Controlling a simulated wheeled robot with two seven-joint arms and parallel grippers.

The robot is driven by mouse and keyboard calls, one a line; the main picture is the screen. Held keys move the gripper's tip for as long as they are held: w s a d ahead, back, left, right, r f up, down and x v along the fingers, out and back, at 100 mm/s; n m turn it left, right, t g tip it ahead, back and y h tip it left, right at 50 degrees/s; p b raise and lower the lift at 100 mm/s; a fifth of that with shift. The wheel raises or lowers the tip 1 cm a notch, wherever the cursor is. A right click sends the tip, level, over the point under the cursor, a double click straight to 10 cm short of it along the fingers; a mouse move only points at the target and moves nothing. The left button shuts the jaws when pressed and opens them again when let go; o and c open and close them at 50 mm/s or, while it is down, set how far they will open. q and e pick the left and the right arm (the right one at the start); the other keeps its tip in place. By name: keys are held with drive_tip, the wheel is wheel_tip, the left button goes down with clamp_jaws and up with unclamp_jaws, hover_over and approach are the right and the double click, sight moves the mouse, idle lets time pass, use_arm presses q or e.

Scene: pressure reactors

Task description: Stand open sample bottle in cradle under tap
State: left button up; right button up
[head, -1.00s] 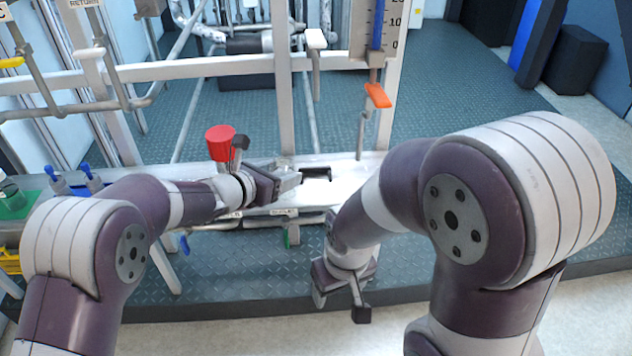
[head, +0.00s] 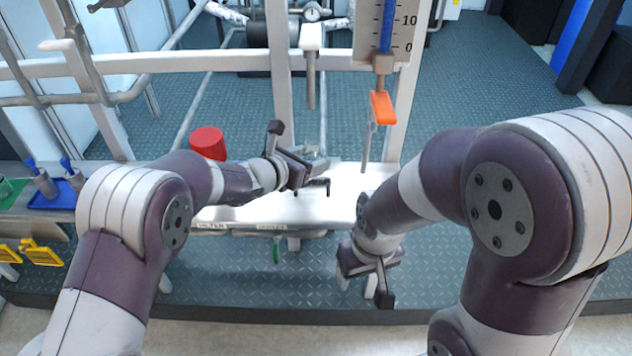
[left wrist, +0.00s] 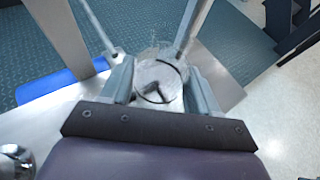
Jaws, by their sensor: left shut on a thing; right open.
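My left gripper (head: 318,166) is shut on a clear sample bottle (left wrist: 160,80), seen between the fingers in the left wrist view; a dark curved line shows inside its outline. In the head view the fingers hide most of the bottle. A small dark bracket (head: 321,182), apparently the cradle, shows on the white ledge just by the left fingers. I cannot tell whether the bottle touches it. The orange-handled tap (head: 383,107) hangs on the frame up and to the right, with a thin tube below it. My right gripper (head: 366,285) is open and empty, low in front of the ledge.
The white ledge (head: 240,212) runs below the frame posts. A red cylinder (head: 208,142) is behind my left arm. A blue tray (head: 52,196) is at the left. The floor in front is clear.

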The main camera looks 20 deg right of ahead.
use_arm(q)
drive_tip(key=shift+s+a+f, duration=0.1)
drive_tip(key=shift+a+f, duration=0.05)
drive_tip(key=shift+f, duration=0.35)
wheel_tip(320, 180, down, 5)
drive_tip(key=shift+r+b, duration=0.15)
drive_tip(key=shift+b, duration=0.7)
drive_tip(key=o, duration=1.2)
drive_tip(key=shift+r, duration=0.1)
drive_tip(key=p+v, duration=0.2)
drive_tip(key=v, duration=1)
drive_tip(key=s+a+f+m+g+y, duration=0.35)
drive_tip(key=s+a+m+g, duration=0.35)
drive_tip(key=s+m, duration=0.55)
drive_tip(key=s+a+m+y, duration=0.3)
drive_tip(key=a+m, duration=0.3)
drive_tip(key=a, duration=0.2)
drive_tip(key=s+a+m+y, duration=0.4)
drive_tip(key=a+m, duration=0.3)
drive_tip(key=a, duration=0.2)
drive_tip(key=shift+s+a+t, duration=0.2)
drive_tip(key=shift+a+t, duration=0.05)
drive_tip(key=shift+t, duration=0.05)
